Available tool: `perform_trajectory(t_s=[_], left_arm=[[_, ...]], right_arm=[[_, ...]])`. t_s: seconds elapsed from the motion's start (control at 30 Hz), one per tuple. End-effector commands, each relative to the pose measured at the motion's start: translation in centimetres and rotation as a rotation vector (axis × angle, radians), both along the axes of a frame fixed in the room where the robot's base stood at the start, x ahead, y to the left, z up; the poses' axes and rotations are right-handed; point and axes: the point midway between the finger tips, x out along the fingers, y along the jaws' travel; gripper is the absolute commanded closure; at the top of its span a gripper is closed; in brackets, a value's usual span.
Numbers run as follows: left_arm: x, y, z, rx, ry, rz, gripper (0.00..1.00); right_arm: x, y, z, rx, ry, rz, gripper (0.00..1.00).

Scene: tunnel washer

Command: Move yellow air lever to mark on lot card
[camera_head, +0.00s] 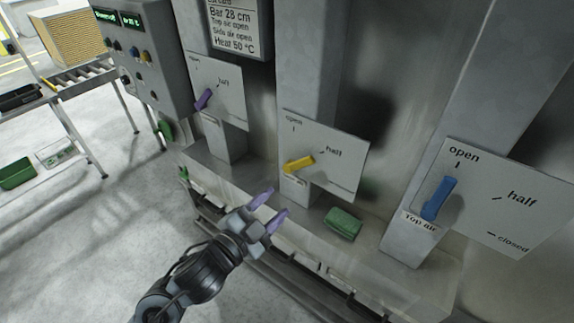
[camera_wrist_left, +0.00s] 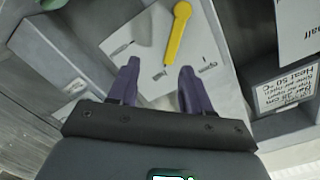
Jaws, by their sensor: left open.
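The yellow lever (camera_head: 298,163) is on the middle white plate (camera_head: 345,178), which carries "open" at its top left and "half" to the right. Its right end points toward the half mark. The lever also shows in the left wrist view (camera_wrist_left: 178,35), beyond my fingertips. The lot card (camera_head: 238,25) reads bar 28 cm, top air open, side air open, heat 50 °C. It shows upside down in the left wrist view (camera_wrist_left: 285,90). My left gripper (camera_head: 269,207), with purple fingers, is open and empty, below and left of the lever, apart from it. My right gripper is out of view.
A purple lever (camera_head: 204,99) is at left and a blue lever (camera_head: 439,198) labelled top air at right. A green block (camera_head: 343,223) lies on the ledge below the yellow lever's plate. A control box (camera_head: 143,58) stands at upper left.

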Motion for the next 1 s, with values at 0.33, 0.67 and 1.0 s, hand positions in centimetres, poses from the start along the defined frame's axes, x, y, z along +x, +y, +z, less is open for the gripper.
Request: perform_trajectory(t_s=[0.33,0.67,1.0], left_arm=[[2.4,-0.6,3.0,0.004,-0.068,0.004,0.51],[6.8,-3.4,3.0,0.006,-0.066,0.005,0.51],[9.7,-5.3,2.8,0.008,-0.066,0.005,0.51]], right_arm=[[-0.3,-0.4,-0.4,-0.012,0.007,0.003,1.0],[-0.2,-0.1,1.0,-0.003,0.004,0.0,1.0],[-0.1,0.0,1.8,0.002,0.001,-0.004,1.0]])
